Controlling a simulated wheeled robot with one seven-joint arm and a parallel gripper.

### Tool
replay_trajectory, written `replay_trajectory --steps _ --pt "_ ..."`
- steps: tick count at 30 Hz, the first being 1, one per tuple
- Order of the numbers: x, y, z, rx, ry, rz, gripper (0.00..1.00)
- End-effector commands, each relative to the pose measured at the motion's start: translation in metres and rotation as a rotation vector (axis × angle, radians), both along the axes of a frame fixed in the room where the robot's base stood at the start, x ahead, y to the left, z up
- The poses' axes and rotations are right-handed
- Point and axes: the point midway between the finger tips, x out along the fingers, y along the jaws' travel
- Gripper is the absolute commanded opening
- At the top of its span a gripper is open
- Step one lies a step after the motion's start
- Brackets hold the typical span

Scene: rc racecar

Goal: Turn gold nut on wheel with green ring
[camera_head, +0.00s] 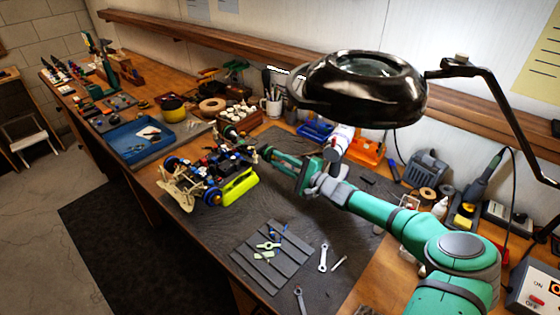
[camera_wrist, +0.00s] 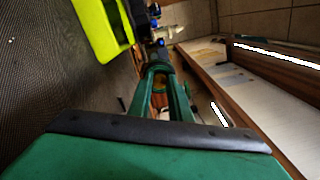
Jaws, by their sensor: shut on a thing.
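The RC car (camera_head: 208,172) sits on the dark mat with its frame exposed and a bright yellow-green block (camera_head: 240,186) along its near side. This block also shows at the top left of the wrist view (camera_wrist: 102,28). Blue-rimmed wheels show at the car's left end. My gripper (camera_head: 267,153) reaches in from the right to the car's right end, its fingers level. In the wrist view its fingertips (camera_wrist: 158,70) close together on a small part, taken as the gold nut, which they mostly hide. The green ring cannot be made out.
A black magnifier lamp (camera_head: 365,88) hangs above my arm. A grey slatted tray (camera_head: 272,255), a wrench (camera_head: 323,258) and small tools lie in front. A blue tray (camera_head: 141,139) is at left; a mug (camera_head: 271,107) and a wooden box stand behind the car.

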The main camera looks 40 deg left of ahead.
Motion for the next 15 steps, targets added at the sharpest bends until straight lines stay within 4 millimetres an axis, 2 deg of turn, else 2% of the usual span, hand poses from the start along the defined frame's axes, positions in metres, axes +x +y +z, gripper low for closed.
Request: replay_trajectory --steps 6,15 --pt "-0.0017 0.0016 -0.0009 -0.014 -0.179 0.002 0.0" --pt "-0.002 0.002 -0.0016 -0.028 -0.349 0.003 0.0"
